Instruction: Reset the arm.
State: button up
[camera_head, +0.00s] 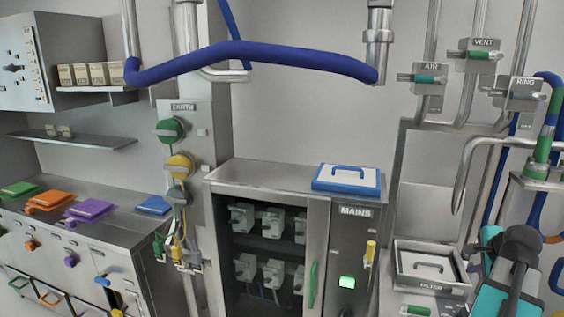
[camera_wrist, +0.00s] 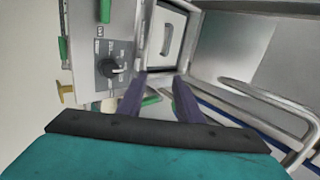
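My arm (camera_head: 510,275), teal and dark grey, is at the lower right of the head view, beside the metal FILTER box (camera_head: 432,268). My gripper (camera_wrist: 159,82) shows in the wrist view as two dark purple fingers with a clear gap between them. It is open, and nothing is held between the fingers. Ahead of the fingers is a metal lid with a handle (camera_wrist: 168,38), and a panel with a black rotary knob (camera_wrist: 112,68) is to the left. The fingertips cannot be made out in the head view.
The MAINS cabinet (camera_head: 345,255) stands in the middle, with a blue-edged lid (camera_head: 347,178) on top. Pipes and valves labelled AIR, VENT and RING (camera_head: 519,95) crowd the right wall. A blue hose (camera_head: 250,52) crosses above. A counter with coloured lids (camera_head: 60,225) is at left.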

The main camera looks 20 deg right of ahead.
jog(key=w+a+f+n+y+b, duration=0.1)
jog(key=w+a+f, duration=0.3)
jog(key=a+f, duration=0.2)
jog(key=w+a+f+n+y+b, duration=0.1)
jog(key=w+a+f, duration=0.4)
jog(key=f, duration=0.2)
jog(key=w+a+f+n+g+y+b, duration=0.1)
jog(key=w+a+f+y, duration=0.1)
jog(key=w+a+f, duration=0.3)
jog(key=shift+w+a+f, duration=0.15)
jog(key=shift+a+f, duration=0.55)
jog(key=shift+a, duration=0.1)
jog(key=s+a+f+n+g+y+b, duration=0.1)
jog(key=a+f+n+g+y+b, duration=0.15)
jog(key=a+f, duration=1.2)
jog(key=s+a+f+n+g+y+b, duration=0.1)
jog(key=s+a+f+n+g, duration=0.2)
jog(key=a+f, duration=1.1)
jog(key=s+a+f+n+g+h+b, duration=0.1)
jog(key=s+a+f+n+g+b, duration=0.25)
jog(key=s+a+f+n, duration=0.75)
jog(key=s+f+n+g+h, duration=0.1)
jog(key=s+f+n, duration=0.1)
jog(key=s, duration=0.4)
jog(key=s+a+f+n+g+h, duration=0.1)
jog(key=s+f+n, duration=0.2)
jog(key=s, duration=0.3)
jog(key=shift+s+a+f+g+p, duration=0.15)
jog(key=shift+s+a+g+p, duration=0.15)
jog(key=shift+s+g, duration=0.1)
